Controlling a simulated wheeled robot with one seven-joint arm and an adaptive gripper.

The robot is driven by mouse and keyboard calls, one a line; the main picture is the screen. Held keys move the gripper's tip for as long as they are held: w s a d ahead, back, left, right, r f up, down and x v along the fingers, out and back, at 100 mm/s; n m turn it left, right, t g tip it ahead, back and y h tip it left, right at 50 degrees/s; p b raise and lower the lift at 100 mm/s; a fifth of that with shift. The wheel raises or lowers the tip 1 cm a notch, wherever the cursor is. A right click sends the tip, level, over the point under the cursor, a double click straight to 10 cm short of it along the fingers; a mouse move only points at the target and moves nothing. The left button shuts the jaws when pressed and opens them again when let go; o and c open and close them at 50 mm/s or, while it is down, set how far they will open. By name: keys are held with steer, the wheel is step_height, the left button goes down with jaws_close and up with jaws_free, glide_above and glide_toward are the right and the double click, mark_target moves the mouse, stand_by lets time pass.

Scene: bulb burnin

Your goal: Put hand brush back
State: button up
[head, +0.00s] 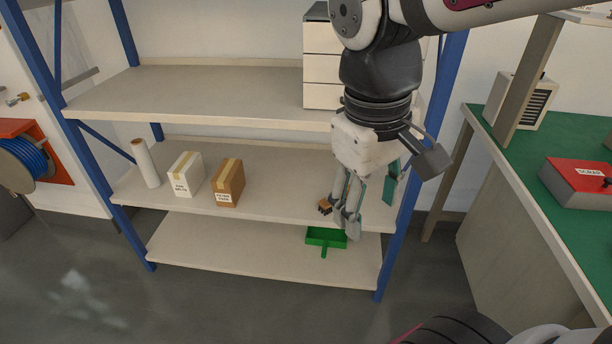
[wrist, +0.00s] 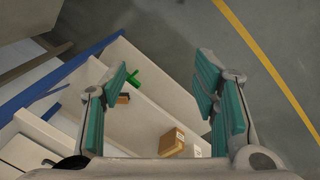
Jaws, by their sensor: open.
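A small brown block with a dark underside, which looks like the hand brush (head: 325,206), is at the right part of the middle shelf, near its front edge. My gripper (head: 362,205) hangs just right of it and hides part of it. In the wrist view a brown bit of it (wrist: 123,98) shows beside the left finger, partly covered. My gripper (wrist: 162,75) is open, with nothing between its fingers. A green dustpan (head: 325,238) lies on the bottom shelf below; it also shows in the wrist view (wrist: 134,79).
The middle shelf (head: 275,205) also holds a white roll (head: 145,163), a white box (head: 186,174) and a brown box (head: 228,183) at left. A blue upright (head: 433,125) stands close right of my gripper. A green-topped bench (head: 520,170) is at right.

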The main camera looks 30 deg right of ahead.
steer(key=s+a+m+t+y, duration=0.1)
steer(key=s+a, duration=0.2)
steer(key=s, duration=0.5)
steer(key=shift+a+f+m, duration=0.3)
steer(key=shift+a+f, duration=0.1)
